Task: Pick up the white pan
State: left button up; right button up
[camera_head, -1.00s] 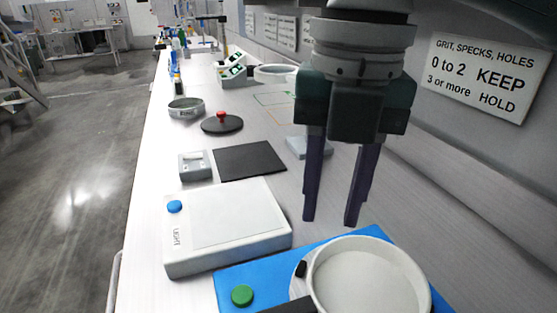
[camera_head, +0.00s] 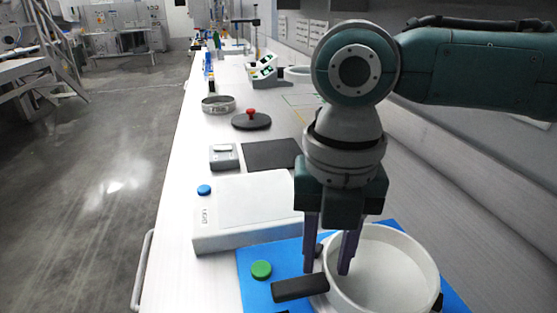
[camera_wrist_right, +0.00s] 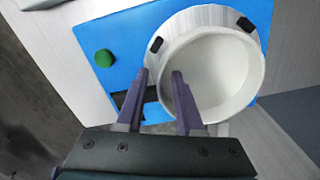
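The white pan (camera_head: 395,272) is round and shallow, and sits on a blue plate (camera_head: 256,292) at the front right in the head view. A black handle-like piece (camera_head: 298,288) lies at its left side. My right gripper (camera_head: 327,270) points down at the pan's left edge, open. One finger appears outside the wall and the other over or inside the pan; contact is unclear. In the right wrist view, the pan (camera_wrist_right: 222,72) lies ahead of the parted fingers (camera_wrist_right: 158,76). My left gripper is out of view.
The blue plate carries a green knob (camera_head: 261,270). Behind it are a white light box (camera_head: 262,203), a black mat (camera_head: 272,154), a small grey device (camera_head: 223,157) and a black disc with red knob (camera_head: 251,121). A wall runs along the right.

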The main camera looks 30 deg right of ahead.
jog(key=shift+f, duration=0.15)
grip_shut()
dwell(1.4)
